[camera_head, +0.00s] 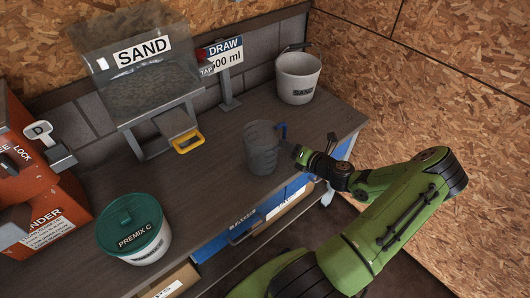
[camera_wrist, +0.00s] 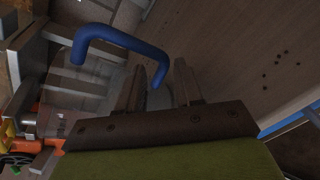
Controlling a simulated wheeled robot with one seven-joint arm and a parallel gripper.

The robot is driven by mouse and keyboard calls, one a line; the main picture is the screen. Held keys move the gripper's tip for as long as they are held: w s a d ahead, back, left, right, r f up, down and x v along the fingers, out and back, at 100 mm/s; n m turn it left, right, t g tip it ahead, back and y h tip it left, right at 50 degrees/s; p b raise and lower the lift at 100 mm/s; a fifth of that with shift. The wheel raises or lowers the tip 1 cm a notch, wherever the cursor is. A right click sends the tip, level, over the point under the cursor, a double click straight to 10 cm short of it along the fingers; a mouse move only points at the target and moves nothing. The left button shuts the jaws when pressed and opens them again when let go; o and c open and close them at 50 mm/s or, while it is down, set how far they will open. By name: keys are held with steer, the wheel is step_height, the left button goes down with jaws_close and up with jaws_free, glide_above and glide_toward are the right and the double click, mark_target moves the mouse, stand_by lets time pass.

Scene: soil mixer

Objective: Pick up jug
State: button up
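The jug (camera_head: 262,150) is a grey, see-through measuring vessel with a blue handle on its right side. It stands upright near the front edge of the workbench. My gripper (camera_head: 301,155) is just right of the jug, close to the handle. In the wrist view the blue handle (camera_wrist: 121,39) arches across the top left, and its right end comes down beside my gripper fingers (camera_wrist: 160,88). The fingers are apart with a gap between them. Whether the handle lies inside that gap is hard to tell.
The workbench (camera_head: 217,168) also holds a sand hopper (camera_head: 135,80) with a yellow-handled drawer (camera_head: 188,142), a white sand bucket (camera_head: 298,78), a green-lidded Premix C tub (camera_head: 134,228) and an orange machine (camera_head: 35,200). A "DRAW 500 ml" sign (camera_head: 222,55) stands behind. Bench around the jug is clear.

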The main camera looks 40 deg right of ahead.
steer(key=shift+x, duration=0.9)
jaws_close()
steer(key=shift+r, duration=0.1)
step_height(320, 180, up, 10)
steer(key=p, duration=0.4)
steer(key=shift+p, duration=0.35)
